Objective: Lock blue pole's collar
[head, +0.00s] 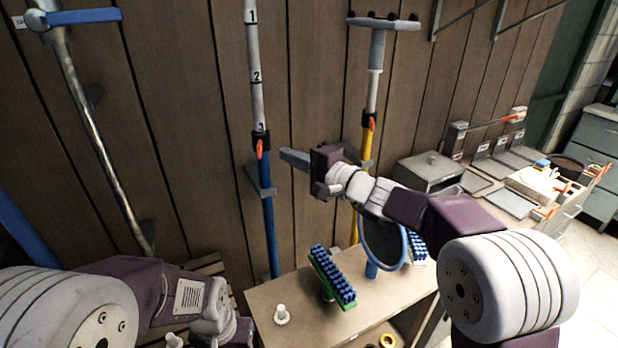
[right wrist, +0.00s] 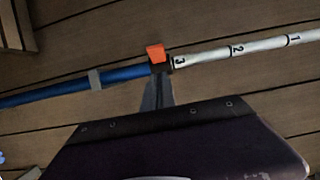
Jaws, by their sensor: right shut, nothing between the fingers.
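The blue pole (head: 268,225) stands upright against the plank wall. Its white upper section (head: 256,80) carries the marks 1, 2 and 3, with 3 just above the black collar (head: 261,138). An orange lever (head: 260,149) is on the collar; I cannot tell whether it is flush. My right gripper (head: 284,154) is shut and empty, just right of the collar. In the right wrist view its fingertips (right wrist: 158,82) point at the collar, just below the orange lever (right wrist: 155,53); contact is unclear. My left arm enters at bottom left; its fingers do not show.
A yellow pole (head: 366,150) with its own orange-levered collar stands to the right. A bench (head: 300,292) below holds a green-and-blue brush (head: 330,277) and a white peg (head: 281,315). A blue-rimmed net (head: 385,240) is behind my right arm. A wall bracket (head: 258,181) holds the blue pole.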

